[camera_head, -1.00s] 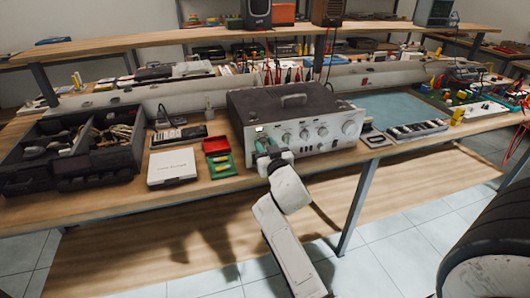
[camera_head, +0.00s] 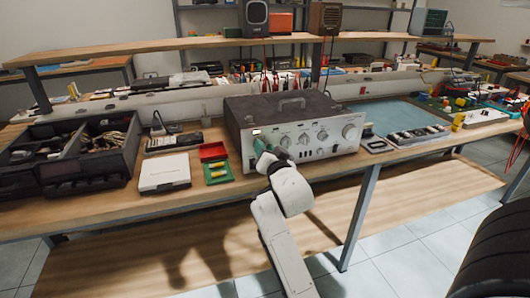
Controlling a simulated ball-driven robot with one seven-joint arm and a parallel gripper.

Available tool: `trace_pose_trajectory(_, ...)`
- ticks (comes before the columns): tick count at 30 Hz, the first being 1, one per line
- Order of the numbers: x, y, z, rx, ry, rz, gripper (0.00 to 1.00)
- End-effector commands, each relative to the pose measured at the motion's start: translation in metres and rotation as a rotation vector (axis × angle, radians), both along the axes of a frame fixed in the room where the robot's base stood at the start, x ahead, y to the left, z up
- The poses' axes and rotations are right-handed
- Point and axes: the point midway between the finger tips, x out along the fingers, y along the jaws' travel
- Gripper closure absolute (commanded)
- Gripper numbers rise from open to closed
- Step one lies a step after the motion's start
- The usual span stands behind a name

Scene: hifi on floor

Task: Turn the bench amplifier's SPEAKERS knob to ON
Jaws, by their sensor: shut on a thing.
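The bench amplifier (camera_head: 296,110) stands on the workbench, with a dark top and handle and a silver front panel with several knobs (camera_head: 322,135). A small lit window shows at the panel's upper left. My gripper (camera_head: 260,147) is at the left part of the front panel, its greenish fingers against it. It is shut on a knob there, which the fingers hide. The knob's label and pointer are too small or hidden to read, so I cannot tell its setting.
Left of the amplifier are red and green trays (camera_head: 213,152), a white box (camera_head: 165,172) and a black divided organizer (camera_head: 70,160). Right of it lie a small dark device (camera_head: 376,145) and a parts tray (camera_head: 419,135). A shelf (camera_head: 150,45) runs above the bench.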

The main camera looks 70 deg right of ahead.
Motion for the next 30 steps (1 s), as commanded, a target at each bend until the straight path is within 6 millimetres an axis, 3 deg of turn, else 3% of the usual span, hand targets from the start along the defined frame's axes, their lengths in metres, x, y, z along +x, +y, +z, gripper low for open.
trace_pose_trajectory(12, -0.0001, 0.0, -0.0012, 0.007, -0.003, 0.001, 0.97)
trace_pose_trajectory(13, -0.0001, 0.0, -0.0012, 0.007, -0.003, 0.001, 0.63)
trace_pose_trajectory(18, -0.0001, -0.0001, -0.0008, 0.006, -0.004, 0.0, 0.47)
trace_pose_trajectory(20, -0.0002, -0.0001, -0.0006, 0.006, -0.004, 0.0, 0.41)
trace_pose_trajectory(30, -0.0038, 0.0043, -0.0012, 0.004, -0.003, 0.0, 0.41)
